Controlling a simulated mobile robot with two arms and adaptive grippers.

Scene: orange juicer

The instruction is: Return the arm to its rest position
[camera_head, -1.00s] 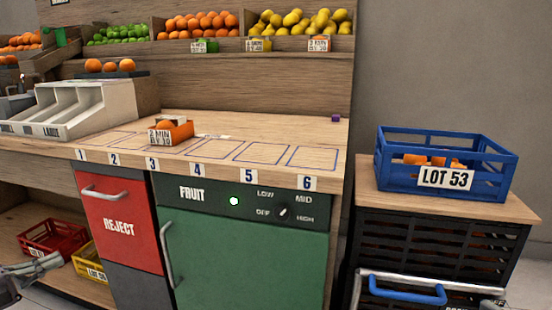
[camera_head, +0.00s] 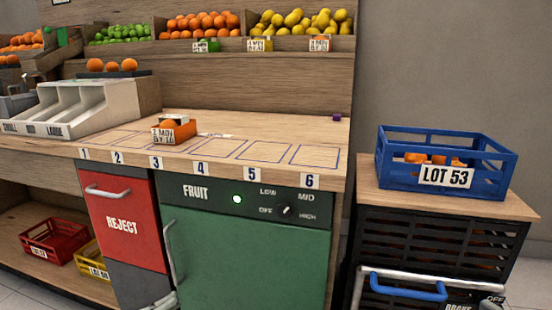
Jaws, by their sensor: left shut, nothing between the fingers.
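My left gripper (camera_head: 163,301) shows only at the bottom edge, in front of the lower part of the cabinet, below the red REJECT door (camera_head: 122,222). It is shut with nothing between its fingers, apart from the counter and the crates. Most of it and its arm are cut off by the frame. My right gripper is not in view.
The wooden counter (camera_head: 225,163) carries a small orange box (camera_head: 181,135) near slot 3 and a grey sorting tray (camera_head: 75,112). A green FRUIT door (camera_head: 245,262) is beneath. A blue LOT 53 crate (camera_head: 405,178) stands right. Red (camera_head: 52,240) and yellow crates (camera_head: 88,256) sit low left.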

